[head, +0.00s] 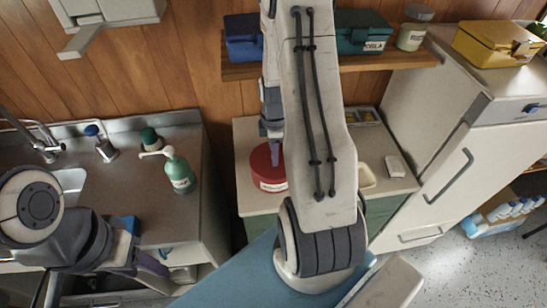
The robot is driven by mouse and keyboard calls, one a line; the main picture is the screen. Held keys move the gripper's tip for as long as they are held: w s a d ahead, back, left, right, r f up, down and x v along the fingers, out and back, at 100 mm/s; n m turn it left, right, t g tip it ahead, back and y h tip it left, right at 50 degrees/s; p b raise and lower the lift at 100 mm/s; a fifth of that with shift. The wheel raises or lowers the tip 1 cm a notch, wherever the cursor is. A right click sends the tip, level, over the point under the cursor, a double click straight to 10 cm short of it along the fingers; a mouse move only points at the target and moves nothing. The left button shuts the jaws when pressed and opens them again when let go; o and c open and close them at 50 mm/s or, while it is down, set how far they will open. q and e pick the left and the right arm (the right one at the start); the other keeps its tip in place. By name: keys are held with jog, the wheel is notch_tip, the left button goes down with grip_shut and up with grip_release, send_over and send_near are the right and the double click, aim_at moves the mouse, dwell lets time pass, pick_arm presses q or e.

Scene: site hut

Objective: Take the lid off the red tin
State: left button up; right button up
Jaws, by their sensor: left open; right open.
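The red tin (268,181) is a round tin with a pale label on its front. It stands upright on the counter between the sink unit and the fridge. Its top looks red, and I cannot make out the lid's edge. My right gripper (272,152) is open and points down over the tin's top at its right side. I cannot tell whether its fingers touch the lid, and my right arm hides the area right of the tin. My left gripper (155,264) is open and empty at the front of the sink unit, far from the tin.
A green pump bottle (180,172) stands on the sink counter. A shelf (390,62) above the tin holds a blue box (243,40), a teal box (362,38) and a jar (412,36). A white fridge (440,110) with a yellow box (492,44) on top stands at right.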

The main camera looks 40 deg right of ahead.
jog(key=shift+f, duration=0.2)
grip_shut()
jog(key=shift+r, duration=0.15)
notch_tip(320, 180, up, 18)
jog(key=b, duration=0.3)
